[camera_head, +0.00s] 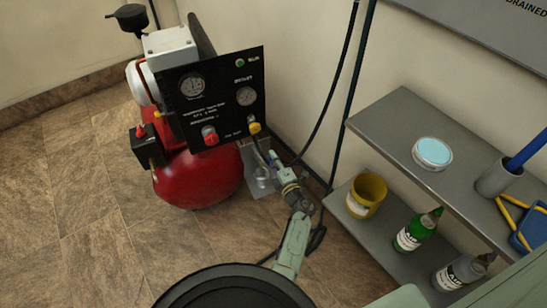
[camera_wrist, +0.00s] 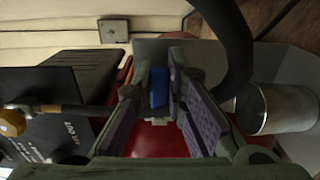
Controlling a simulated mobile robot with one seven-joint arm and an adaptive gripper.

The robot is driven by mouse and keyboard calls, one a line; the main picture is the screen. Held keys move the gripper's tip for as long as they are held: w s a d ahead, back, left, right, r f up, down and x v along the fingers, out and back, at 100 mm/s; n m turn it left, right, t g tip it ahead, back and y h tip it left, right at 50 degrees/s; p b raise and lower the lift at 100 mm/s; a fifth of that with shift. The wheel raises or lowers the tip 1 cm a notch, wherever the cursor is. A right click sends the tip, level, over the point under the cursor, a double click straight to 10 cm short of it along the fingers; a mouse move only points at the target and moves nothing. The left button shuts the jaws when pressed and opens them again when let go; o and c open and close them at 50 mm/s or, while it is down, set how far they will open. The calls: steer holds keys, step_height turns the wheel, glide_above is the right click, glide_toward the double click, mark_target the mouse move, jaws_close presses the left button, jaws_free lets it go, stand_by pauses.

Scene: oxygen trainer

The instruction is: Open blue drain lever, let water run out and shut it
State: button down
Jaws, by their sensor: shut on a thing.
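The blue drain lever (camera_wrist: 158,88) shows in the wrist view between the two fingers of my gripper (camera_wrist: 161,80), low by the red tank. My gripper is shut on it. In the head view my gripper (camera_head: 271,157) reaches to the right side of the red tank (camera_head: 195,182), below the black gauge panel (camera_head: 220,95). The lever itself cannot be made out there. I cannot tell how far the lever is turned, and no running water can be made out. A small cup (camera_wrist: 285,107) stands beside the fingers in the wrist view.
A yellow knob (camera_head: 254,128) and a red knob (camera_head: 209,136) sit on the panel. Dark hoses hang along the wall close to my arm. A grey shelf (camera_head: 395,120) at the right holds a yellow cup (camera_head: 366,195) and bottles. The floor at left is clear.

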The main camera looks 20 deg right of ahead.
stand_by(0.3)
steer(key=c, duration=1.6)
jaws_free()
step_height(320, 180, up, 10)
